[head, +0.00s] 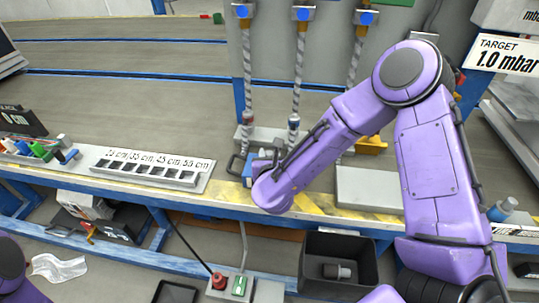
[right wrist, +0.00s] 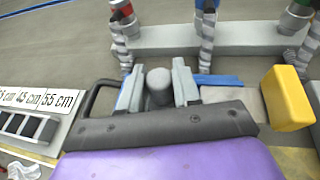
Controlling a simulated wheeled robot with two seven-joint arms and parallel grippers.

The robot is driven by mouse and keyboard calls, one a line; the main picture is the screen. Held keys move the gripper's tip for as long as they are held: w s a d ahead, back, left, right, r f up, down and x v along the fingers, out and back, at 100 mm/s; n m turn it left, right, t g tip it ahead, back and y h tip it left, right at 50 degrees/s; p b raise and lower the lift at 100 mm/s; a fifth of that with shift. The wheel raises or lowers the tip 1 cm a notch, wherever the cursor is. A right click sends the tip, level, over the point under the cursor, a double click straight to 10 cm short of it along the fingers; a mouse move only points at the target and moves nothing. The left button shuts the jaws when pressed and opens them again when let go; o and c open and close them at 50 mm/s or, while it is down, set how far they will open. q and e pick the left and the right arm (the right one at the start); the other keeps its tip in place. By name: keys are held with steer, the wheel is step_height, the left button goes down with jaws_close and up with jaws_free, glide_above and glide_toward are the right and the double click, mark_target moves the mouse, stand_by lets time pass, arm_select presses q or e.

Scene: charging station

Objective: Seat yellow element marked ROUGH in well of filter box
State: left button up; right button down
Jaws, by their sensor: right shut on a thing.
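A yellow block (head: 372,145) stands on the bench behind my right arm, partly hidden by it. It also shows at the right of the right wrist view (right wrist: 288,97), apart from my gripper; no ROUGH mark is readable on it. My right gripper (right wrist: 158,88) is over the bench front, its two grey fingers on either side of a grey round-topped knob (right wrist: 158,80), shut on it. Blue surfaces show around the fingers; what the knob belongs to is hidden. In the head view my forearm covers the fingertips. I cannot clearly make out the filter box or its well. My left gripper is out of view.
A pale flat block (head: 370,190) lies on the bench right of my gripper. A slotted length rack (head: 150,167) is at left. Striped hoses (head: 297,80) hang behind. A black bin (head: 340,262) stands below the bench edge. A blue bottle (head: 503,209) is at right.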

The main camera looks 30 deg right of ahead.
steer(key=shift+f+b, duration=0.85)
steer(key=shift+f, duration=0.2)
steer(key=c, duration=0.7)
jaws_free()
steer(key=shift+r, duration=0.1)
steer(key=p+v, duration=0.1)
steer(key=v, duration=0.9)
steer(key=shift+s+a, duration=0.15)
steer(key=shift+s, duration=0.1)
